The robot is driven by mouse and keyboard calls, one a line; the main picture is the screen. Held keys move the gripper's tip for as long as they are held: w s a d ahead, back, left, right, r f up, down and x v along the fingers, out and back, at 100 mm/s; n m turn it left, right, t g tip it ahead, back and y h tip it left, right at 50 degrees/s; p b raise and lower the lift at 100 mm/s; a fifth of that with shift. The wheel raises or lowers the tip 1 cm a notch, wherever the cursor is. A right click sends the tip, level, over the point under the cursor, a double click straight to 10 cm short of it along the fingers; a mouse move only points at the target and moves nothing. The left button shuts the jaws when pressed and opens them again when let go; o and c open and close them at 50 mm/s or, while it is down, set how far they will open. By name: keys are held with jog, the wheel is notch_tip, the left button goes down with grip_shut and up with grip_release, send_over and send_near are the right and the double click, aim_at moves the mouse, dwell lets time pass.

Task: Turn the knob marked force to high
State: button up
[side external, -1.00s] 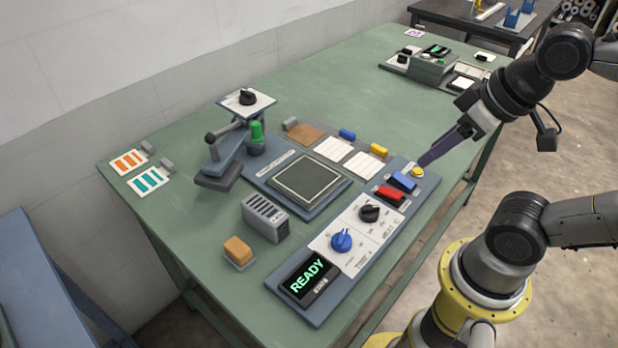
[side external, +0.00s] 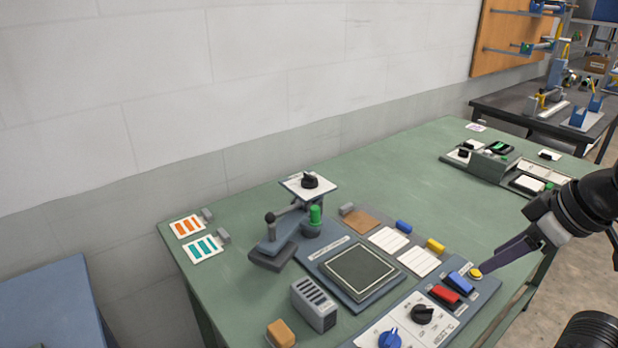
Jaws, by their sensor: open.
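A blue knob (side external: 389,339) and a black knob (side external: 423,314) sit on the white plate of the control panel at the front. Another black knob (side external: 310,180) is on a white plate above the press (side external: 274,246) at the back left. The labels are too small to read, so I cannot tell which knob is marked force. My gripper (side external: 486,268) points down-left, its dark purple fingertips at or just above the yellow button (side external: 476,274) on the panel's right end; contact is unclear. It is open, holds nothing and is apart from all the knobs.
Blue (side external: 458,283) and red (side external: 444,297) switches lie between the yellow button and the black panel knob. A grey slotted block (side external: 314,304) and an orange block (side external: 281,333) stand left of the panel. A second device (side external: 494,160) sits farther back.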

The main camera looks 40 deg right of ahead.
jog(key=shift+o, duration=1.1)
jog(key=shift+s, duration=0.1)
jog(key=shift+o, duration=1.1)
jog(key=w+r, duration=0.7)
jog(key=r, duration=0.3)
jog(key=shift+w+r+t, duration=0.25)
jog(key=shift+t, duration=0.15)
jog(key=w+r, duration=0.6)
jog(key=w, duration=0.5)
jog(key=g, duration=0.2)
send_over(310, 175)
jog(key=s, duration=0.6)
notch_tip(310, 175, down, 8)
jog(key=x, duration=1.4)
jog(key=shift+w+r, duration=0.15)
jog(key=shift+w, duration=0.05)
jog(key=shift+c, duration=0.2)
grip_shut()
